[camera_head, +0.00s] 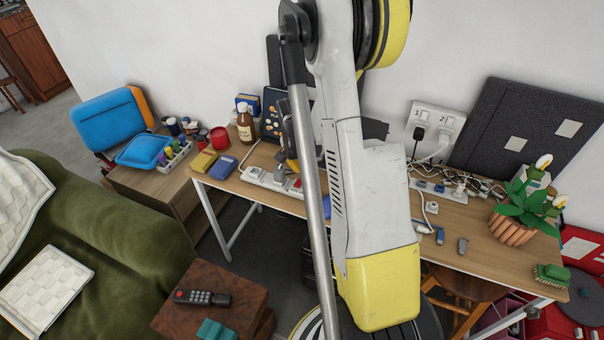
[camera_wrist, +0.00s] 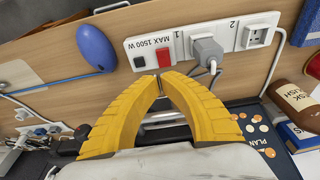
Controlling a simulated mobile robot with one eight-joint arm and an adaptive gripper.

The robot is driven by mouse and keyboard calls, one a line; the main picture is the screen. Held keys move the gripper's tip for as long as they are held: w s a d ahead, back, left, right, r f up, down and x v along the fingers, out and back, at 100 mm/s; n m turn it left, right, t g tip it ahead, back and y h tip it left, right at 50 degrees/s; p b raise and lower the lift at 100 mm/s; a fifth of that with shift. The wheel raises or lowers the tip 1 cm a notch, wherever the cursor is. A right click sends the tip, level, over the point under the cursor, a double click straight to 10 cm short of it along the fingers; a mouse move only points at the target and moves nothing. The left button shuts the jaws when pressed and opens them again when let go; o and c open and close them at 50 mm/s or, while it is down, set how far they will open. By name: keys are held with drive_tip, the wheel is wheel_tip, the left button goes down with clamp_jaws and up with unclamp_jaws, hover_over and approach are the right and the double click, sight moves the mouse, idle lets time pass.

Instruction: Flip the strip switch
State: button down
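The white power strip (camera_wrist: 185,52) lies on the desk in the wrist view, with a red switch (camera_wrist: 163,57), a "MAX 1500 W" label and sockets marked 1 and 2. A grey plug (camera_wrist: 207,50) sits in socket 1. My gripper (camera_wrist: 160,78) has its two yellow fingers brought together at the tips, with nothing between them. The tips appear just below the red switch in the picture; whether they touch it I cannot tell. The strip (camera_head: 262,179) also shows in the head view, where my arm hides part of the area.
A blue oval object (camera_wrist: 96,48) lies beside the strip. A brown bottle (camera_wrist: 293,100) and a dark panel marked "PLAN" (camera_wrist: 250,128) stand close by. Another socket strip (camera_head: 440,190), cables and a potted plant (camera_head: 515,228) are on the desk's right side.

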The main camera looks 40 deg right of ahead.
sight(301, 184)
drive_tip(key=d+p+v, duration=0.1)
drive_tip(key=p+v, duration=0.2)
drive_tip(key=v, duration=0.6)
drive_tip(key=shift+r, duration=0.3)
drive_tip(key=shift+w+a, duration=0.15)
